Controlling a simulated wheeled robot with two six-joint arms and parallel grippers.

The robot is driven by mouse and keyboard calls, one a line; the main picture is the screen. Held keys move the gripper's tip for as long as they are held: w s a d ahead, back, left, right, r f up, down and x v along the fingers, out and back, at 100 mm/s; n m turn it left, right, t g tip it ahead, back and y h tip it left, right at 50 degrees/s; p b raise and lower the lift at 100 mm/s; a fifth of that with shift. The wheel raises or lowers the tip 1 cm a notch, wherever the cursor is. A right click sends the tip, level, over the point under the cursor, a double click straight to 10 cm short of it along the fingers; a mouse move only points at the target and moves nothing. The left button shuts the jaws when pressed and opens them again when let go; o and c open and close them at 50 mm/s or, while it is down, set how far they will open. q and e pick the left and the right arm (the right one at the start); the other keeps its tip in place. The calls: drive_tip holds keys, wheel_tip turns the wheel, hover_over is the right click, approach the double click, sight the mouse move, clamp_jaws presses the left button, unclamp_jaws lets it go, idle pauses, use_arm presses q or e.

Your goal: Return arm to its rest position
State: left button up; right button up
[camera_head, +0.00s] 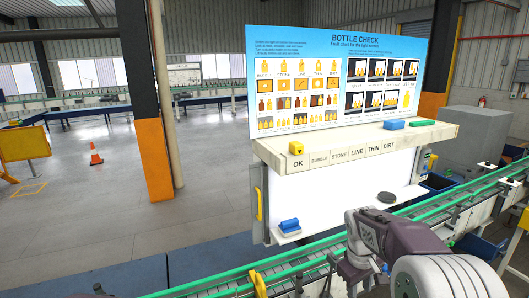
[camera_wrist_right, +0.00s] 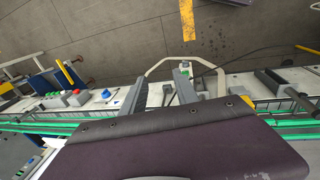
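My right arm (camera_head: 410,244) comes in from the lower right of the head view and reaches over the green-edged conveyor in front of the light booth. In the right wrist view my right gripper (camera_wrist_right: 160,88) shows two dark fingers standing apart with a gap between them. I see nothing held between them. They are above the conveyor. A purple-grey link of my own fills the lower part of that view. My left gripper is not in the head view.
The conveyor (camera_head: 318,256) runs across the front. The light booth (camera_head: 340,190) stands behind it, with a blue block (camera_head: 289,225) on its lower left ledge. Open floor (camera_head: 110,190) lies to the left.

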use_arm(q)
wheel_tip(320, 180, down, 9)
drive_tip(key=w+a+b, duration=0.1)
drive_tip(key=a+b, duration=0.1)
drive_tip(key=b, duration=0.5)
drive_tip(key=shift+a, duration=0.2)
use_arm(e)
drive_tip(key=s+a+f+m+y, duration=0.1)
drive_tip(key=s+a+f+m, duration=0.1)
drive_tip(key=s+a+f, duration=0.3)
drive_tip(key=s+a+f+m+y, duration=0.1)
drive_tip(key=s+a+f, duration=0.4)
drive_tip(key=s+f, duration=0.6)
drive_tip(key=shift+f+m, duration=0.55)
drive_tip(key=shift+m, duration=0.35)
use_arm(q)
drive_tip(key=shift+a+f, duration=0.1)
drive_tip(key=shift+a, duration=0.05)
use_arm(e)
drive_tip(key=shift+a, duration=0.25)
drive_tip(key=shift+d, duration=0.15)
